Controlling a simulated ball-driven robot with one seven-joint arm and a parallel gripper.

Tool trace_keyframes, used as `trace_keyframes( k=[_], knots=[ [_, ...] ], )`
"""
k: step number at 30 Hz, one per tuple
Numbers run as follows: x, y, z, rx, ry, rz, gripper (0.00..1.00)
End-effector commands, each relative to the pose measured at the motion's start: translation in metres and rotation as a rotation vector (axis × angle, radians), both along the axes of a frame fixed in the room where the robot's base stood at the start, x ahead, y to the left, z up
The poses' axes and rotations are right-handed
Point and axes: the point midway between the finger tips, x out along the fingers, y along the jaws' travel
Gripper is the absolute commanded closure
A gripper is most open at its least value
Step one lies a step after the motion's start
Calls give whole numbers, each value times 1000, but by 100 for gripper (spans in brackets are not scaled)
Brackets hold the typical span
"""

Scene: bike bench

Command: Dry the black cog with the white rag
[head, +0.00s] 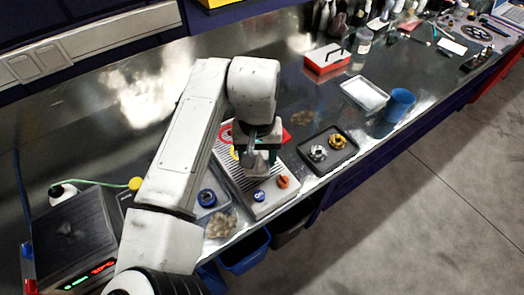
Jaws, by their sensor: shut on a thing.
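My gripper (255,160) is over the ribbed metal tray (228,172), pointing down. It is shut on a small pale thing (262,160), which may be the white rag, but the arm and jaws hide most of it. Teal, red and yellow parts show close around the jaws. I cannot make out the black cog; it may be hidden under the gripper. A blue cog (258,195) and an orange cog (283,182) sit at the tray's front edge.
A black tray (341,160) right of the gripper holds a silver cog (318,153) and a gold cog (337,141). Beige crumpled patches (220,223) lie on the bench. A white tray (352,86), blue cup (399,105) and red box (326,62) stand farther back. A scale (75,235) is left.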

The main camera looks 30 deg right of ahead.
Motion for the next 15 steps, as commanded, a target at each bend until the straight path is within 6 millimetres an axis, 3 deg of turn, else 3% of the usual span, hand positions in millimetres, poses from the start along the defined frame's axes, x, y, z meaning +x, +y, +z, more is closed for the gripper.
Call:
trace_keyframes(
  k=[15],
  knots=[
    [-1, 25, -1, 2, 3, 1, 76]
  ],
)
